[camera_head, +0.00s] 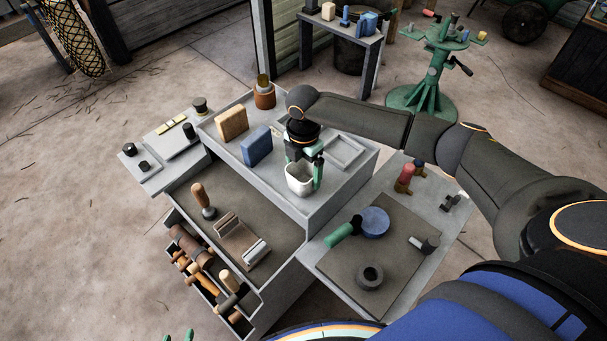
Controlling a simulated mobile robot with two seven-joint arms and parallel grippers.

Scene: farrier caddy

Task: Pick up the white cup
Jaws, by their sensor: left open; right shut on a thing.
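The white cup (299,181) is at the front of the caddy's raised upper tray. My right gripper (305,168) reaches down from above and is shut on the cup, with a green finger showing at its right side. The cup looks upright. I cannot tell whether its base touches the tray or is slightly above it. My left gripper (178,337) shows only as two green fingertips at the bottom edge, apart and empty, far from the cup.
On the upper tray (328,192) stand a tan block (231,124), a blue block (256,146) and a brown pot (264,96). The right side shelf (323,258) carries a blue round item (374,222) and a dark ring (369,277).

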